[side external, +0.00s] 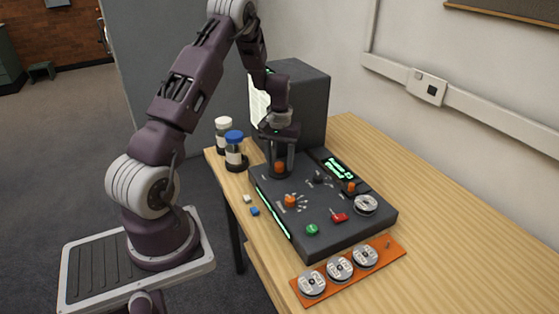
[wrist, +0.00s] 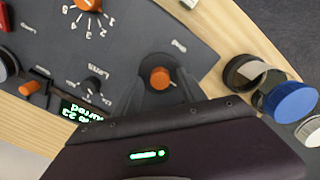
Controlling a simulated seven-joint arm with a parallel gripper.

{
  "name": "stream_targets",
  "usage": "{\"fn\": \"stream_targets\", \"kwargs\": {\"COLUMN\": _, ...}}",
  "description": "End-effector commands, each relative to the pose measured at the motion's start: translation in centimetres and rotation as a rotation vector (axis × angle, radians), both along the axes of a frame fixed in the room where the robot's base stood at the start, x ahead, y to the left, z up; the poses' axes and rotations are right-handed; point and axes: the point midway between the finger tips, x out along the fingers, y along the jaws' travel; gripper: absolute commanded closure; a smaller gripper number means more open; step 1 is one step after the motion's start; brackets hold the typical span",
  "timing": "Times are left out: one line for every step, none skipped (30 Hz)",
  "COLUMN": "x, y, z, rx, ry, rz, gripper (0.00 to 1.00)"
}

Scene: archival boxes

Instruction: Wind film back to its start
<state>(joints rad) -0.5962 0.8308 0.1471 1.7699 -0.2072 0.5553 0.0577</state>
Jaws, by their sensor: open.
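The dark film reader console (side external: 272,190) stands on the table with a lit green display (side external: 340,172) at its right. My gripper (side external: 280,157) is open, pointing down just above an orange knob (side external: 280,168) at the console's back.
A blue-capped jar (side external: 234,152) and a white-capped jar (side external: 223,130) stand left of the console. An orange rack (side external: 345,278) with three reels lies in front. Small blocks (side external: 254,211) lie at the left edge. A tall dark housing (side external: 305,100) rises behind. The table's right is clear.

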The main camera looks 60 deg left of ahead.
Motion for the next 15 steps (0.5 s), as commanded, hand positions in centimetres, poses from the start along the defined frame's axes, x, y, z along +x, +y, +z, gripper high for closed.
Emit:
{"fn": "stream_targets", "kwargs": {"x": 0.0, "y": 0.0, "z": 0.3, "rx": 0.001, "ry": -0.001, "rz": 0.000, "gripper": 0.52}}
{"fn": "stream_targets", "kwargs": {"x": 0.1, "y": 0.0, "z": 0.6, "rx": 0.001, "ry": -0.001, "rz": 0.000, "gripper": 0.52}}
{"fn": "stream_targets", "kwargs": {"x": 0.1, "y": 0.1, "z": 1.3, "rx": 0.002, "ry": -0.002, "rz": 0.000, "gripper": 0.52}}
{"fn": "stream_targets", "kwargs": {"x": 0.1, "y": 0.1, "z": 2.0, "rx": 0.003, "ry": -0.004, "rz": 0.000, "gripper": 0.52}}
{"fn": "stream_targets", "kwargs": {"x": 0.1, "y": 0.0, "z": 2.7, "rx": 0.003, "ry": -0.004, "rz": 0.000, "gripper": 0.52}}
{"fn": "stream_targets", "kwargs": {"x": 0.1, "y": 0.1, "z": 3.6, "rx": 0.003, "ry": -0.004, "rz": 0.000, "gripper": 0.52}}
{"fn": "stream_targets", "kwargs": {"x": 0.1, "y": 0.1, "z": 4.2, "rx": 0.003, "ry": -0.004, "rz": 0.000, "gripper": 0.52}}
{"fn": "stream_targets", "kwargs": {"x": 0.1, "y": 0.0, "z": 4.8, "rx": 0.003, "ry": -0.004, "rz": 0.000, "gripper": 0.52}}
{"fn": "stream_targets", "kwargs": {"x": 0.1, "y": 0.1, "z": 5.5, "rx": 0.002, "ry": -0.003, "rz": 0.000, "gripper": 0.52}}
{"fn": "stream_targets", "kwargs": {"x": 0.1, "y": 0.1, "z": 5.9, "rx": 0.002, "ry": -0.003, "rz": 0.000, "gripper": 0.52}}
{"fn": "stream_targets", "kwargs": {"x": 0.1, "y": 0.1, "z": 6.3, "rx": 0.003, "ry": -0.004, "rz": -0.001, "gripper": 0.52}}
{"fn": "stream_targets", "kwargs": {"x": 0.1, "y": 0.0, "z": 6.7, "rx": 0.001, "ry": -0.001, "rz": -0.001, "gripper": 0.52}}
{"fn": "stream_targets", "kwargs": {"x": 0.0, "y": 0.0, "z": 6.9, "rx": 0.001, "ry": -0.001, "rz": -0.001, "gripper": 0.52}}
{"fn": "stream_targets", "kwargs": {"x": 0.0, "y": 0.0, "z": 7.0, "rx": 0.001, "ry": -0.001, "rz": -0.001, "gripper": 0.52}}
{"fn": "stream_targets", "kwargs": {"x": 0.0, "y": 0.0, "z": 7.1, "rx": 0.001, "ry": -0.001, "rz": -0.001, "gripper": 0.52}}
